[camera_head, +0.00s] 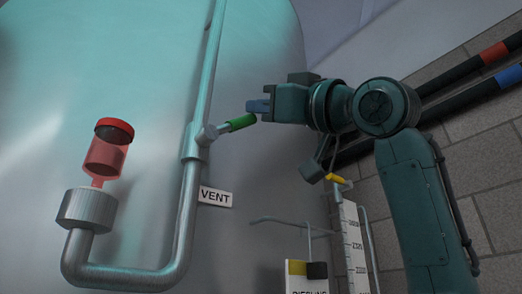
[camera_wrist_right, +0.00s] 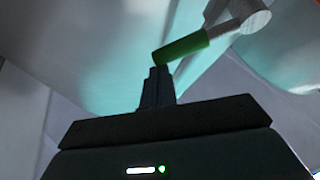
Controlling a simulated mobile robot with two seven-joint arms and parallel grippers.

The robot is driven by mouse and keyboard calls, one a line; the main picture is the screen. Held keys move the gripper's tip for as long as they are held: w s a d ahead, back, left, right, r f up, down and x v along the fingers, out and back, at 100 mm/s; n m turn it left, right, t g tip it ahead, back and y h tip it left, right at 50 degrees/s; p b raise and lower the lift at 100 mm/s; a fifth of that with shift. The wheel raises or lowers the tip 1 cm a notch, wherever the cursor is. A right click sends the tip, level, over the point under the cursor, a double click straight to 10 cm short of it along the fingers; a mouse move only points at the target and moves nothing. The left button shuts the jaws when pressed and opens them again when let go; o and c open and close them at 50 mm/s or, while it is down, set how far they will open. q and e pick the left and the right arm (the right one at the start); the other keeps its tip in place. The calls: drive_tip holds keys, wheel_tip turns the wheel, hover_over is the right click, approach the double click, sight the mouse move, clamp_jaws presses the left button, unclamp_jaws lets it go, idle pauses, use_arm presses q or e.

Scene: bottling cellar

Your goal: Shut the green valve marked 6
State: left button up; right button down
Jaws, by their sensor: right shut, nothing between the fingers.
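A green valve handle (camera_head: 238,122) sticks out to the right and slightly up from a valve body (camera_head: 206,133) on a vertical metal pipe, roughly crosswise to the pipe. No number 6 is visible on it; a sign beneath reads "VENT" (camera_head: 215,197). My right gripper (camera_head: 258,106) is shut and empty, its fingertips close to the free end of the handle. In the right wrist view the green handle (camera_wrist_right: 182,47) lies just beyond the shut fingertips (camera_wrist_right: 156,74); whether they touch I cannot tell. My left gripper is not in view.
A large steel tank (camera_head: 260,50) fills the back. A red-capped bubbler (camera_head: 107,150) stands on the pipe's left end. Lower right are a yellow lever (camera_head: 338,179), a scale strip (camera_head: 354,245) and a partly cut-off sign (camera_head: 306,277). Dark pipes with coloured bands (camera_head: 495,53) run along the brick wall.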

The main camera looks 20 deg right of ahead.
drive_tip(key=shift+f+m+h, duration=0.1)
drive_tip(key=shift+m+h, duration=0.2)
drive_tip(key=shift+m, duration=0.2)
use_arm(q)
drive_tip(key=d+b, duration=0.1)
drive_tip(key=b, duration=0.3)
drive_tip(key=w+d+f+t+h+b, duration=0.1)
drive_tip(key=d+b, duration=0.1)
drive_tip(key=b, duration=0.2)
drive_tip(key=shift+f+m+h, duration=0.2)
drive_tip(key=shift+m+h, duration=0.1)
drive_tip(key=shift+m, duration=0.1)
use_arm(e)
wheel_tip(320, 180, down, 6)
drive_tip(key=w+d+m+t+h, duration=0.1)
drive_tip(key=d+m+t+h, duration=0.1)
drive_tip(key=m+h, duration=0.3)
drive_tip(key=m+t, duration=0.1)
drive_tip(key=m, duration=0.3)
drive_tip(key=shift+d+r+h, duration=0.2)
drive_tip(key=shift+h, duration=0.1)
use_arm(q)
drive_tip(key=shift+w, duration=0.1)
use_arm(e)
drive_tip(key=shift+f, duration=0.1)
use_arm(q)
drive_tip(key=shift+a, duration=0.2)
